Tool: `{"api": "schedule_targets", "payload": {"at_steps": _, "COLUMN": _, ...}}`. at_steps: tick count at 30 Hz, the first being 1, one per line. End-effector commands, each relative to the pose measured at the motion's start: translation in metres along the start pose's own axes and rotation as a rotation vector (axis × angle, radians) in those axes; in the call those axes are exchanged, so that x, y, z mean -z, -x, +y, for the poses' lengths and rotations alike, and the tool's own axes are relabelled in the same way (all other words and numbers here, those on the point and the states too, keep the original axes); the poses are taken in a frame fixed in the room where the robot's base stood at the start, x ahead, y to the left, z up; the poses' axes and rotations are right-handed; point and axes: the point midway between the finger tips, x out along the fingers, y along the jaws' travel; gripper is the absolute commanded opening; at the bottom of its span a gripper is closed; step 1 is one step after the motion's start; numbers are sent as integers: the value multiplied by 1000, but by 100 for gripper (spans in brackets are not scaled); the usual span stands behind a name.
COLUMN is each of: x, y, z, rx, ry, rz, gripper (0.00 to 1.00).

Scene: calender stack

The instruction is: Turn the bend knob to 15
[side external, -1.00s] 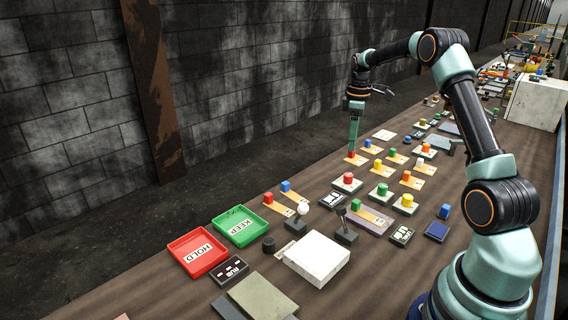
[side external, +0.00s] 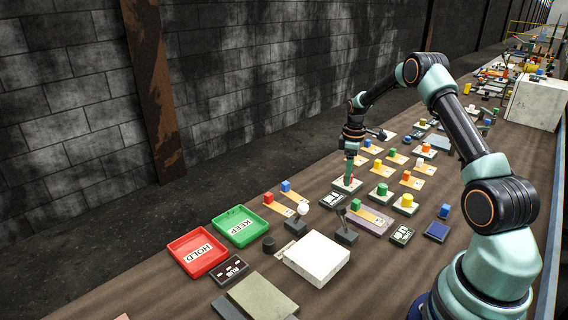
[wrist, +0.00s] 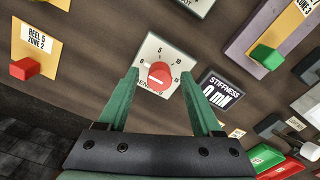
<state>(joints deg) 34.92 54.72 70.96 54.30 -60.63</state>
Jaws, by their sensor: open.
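The bend knob (wrist: 160,75) is a round red knob on a white square dial plate (wrist: 152,47) in the wrist view. The scale reads 5, 10 and 15, and the lower label is partly covered by my gripper. My gripper (wrist: 159,77) is open, with one green finger on each side of the knob in the picture. I cannot tell whether the fingers touch it. In the side external view my gripper (side external: 349,176) is down at this dial, hiding part of the knob.
A dark stiffness display (wrist: 222,98) reading 0 mN sits right of the dial. A red block on a yellow plate (wrist: 40,42) lies left, and a green block (wrist: 265,58) lies right. Green (side external: 237,226) and red (side external: 198,253) trays and a white box (side external: 316,260) stand nearer the camera.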

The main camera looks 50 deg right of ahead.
Motion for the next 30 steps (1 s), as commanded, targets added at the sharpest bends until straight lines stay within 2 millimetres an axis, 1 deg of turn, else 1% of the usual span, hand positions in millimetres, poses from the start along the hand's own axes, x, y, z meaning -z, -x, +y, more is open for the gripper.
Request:
{"api": "schedule_targets", "payload": {"at_steps": 5, "x": 0, "y": 0, "z": 0, "rx": 0, "ry": 0, "rz": 0, "gripper": 66}}
{"api": "schedule_targets", "payload": {"at_steps": 8, "x": 0, "y": 0, "z": 0, "rx": 0, "ry": 0, "rz": 0, "gripper": 32}}
{"api": "schedule_targets", "payload": {"at_steps": 9, "x": 0, "y": 0, "z": 0, "rx": 0, "ry": 0, "rz": 0, "gripper": 17}}
{"api": "schedule_targets", "payload": {"at_steps": 10, "x": 0, "y": 0, "z": 0, "rx": 0, "ry": 0, "rz": 0, "gripper": 5}}
{"api": "schedule_targets", "payload": {"at_steps": 11, "x": 0, "y": 0, "z": 0, "rx": 0, "ry": 0, "rz": 0, "gripper": 0}}
{"api": "schedule_targets", "payload": {"at_steps": 17, "x": 0, "y": 0, "z": 0, "rx": 1, "ry": -5, "rz": -1, "gripper": 0}}
{"api": "schedule_targets", "payload": {"at_steps": 22, "x": 0, "y": 0, "z": 0, "rx": 2, "ry": -45, "rz": -1, "gripper": 0}}
{"api": "schedule_targets", "payload": {"at_steps": 26, "x": 0, "y": 1, "z": 0, "rx": 2, "ry": -112, "rz": -1, "gripper": 0}}
{"api": "schedule_targets", "payload": {"at_steps": 30, "x": 0, "y": 1, "z": 0, "rx": 2, "ry": -217, "rz": -2, "gripper": 0}}
